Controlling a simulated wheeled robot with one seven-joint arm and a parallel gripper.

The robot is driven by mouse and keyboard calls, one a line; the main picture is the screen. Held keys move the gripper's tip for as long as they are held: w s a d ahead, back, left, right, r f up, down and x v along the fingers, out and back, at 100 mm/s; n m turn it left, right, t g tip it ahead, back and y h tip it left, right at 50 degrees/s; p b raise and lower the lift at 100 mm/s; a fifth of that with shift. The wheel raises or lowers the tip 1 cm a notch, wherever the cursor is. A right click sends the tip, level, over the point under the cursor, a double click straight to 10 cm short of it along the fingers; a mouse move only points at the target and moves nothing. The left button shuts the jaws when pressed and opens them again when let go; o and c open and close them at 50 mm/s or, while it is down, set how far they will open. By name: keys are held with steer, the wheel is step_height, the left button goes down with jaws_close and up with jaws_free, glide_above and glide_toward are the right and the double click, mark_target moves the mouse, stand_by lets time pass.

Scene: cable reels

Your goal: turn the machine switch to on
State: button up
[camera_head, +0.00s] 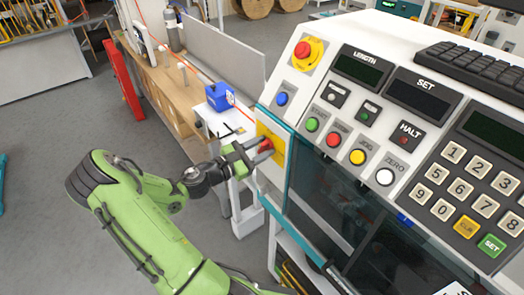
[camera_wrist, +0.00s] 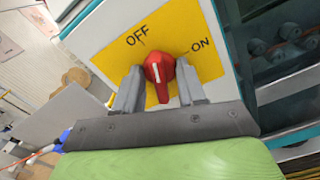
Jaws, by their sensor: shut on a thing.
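The red switch knob (camera_wrist: 160,72) sits on a yellow plate (camera_wrist: 98,60) marked OFF at upper left and ON at upper right. Its white line points nearly straight up in the wrist view, nearer the OFF mark than the ON mark. My gripper (camera_wrist: 160,90) has one finger on each side of the knob and is shut on it. In the head view, my gripper (camera_head: 256,149) reaches the yellow plate (camera_head: 277,158) on the machine's left side, and its fingers partly hide the knob (camera_head: 265,145).
The white machine's control panel (camera_head: 345,105) has coloured buttons, a keypad and a red emergency stop (camera_head: 303,49), close right of my gripper. A blue box (camera_head: 219,97) stands on a white stand behind. A wooden bench (camera_head: 165,75) is further back. Open grey floor lies to the left.

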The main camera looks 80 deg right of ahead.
steer(key=shift+f+m+b, duration=0.1)
steer(key=shift+m+b, duration=2.6)
steer(key=shift+m, duration=0.6)
steer(key=shift+m+b, duration=2.95)
steer(key=shift+m, duration=0.15)
steer(key=o, duration=0.8)
steer(key=shift+c, duration=0.2)
steer(key=p+v, duration=0.1)
steer(key=v, duration=0.7)
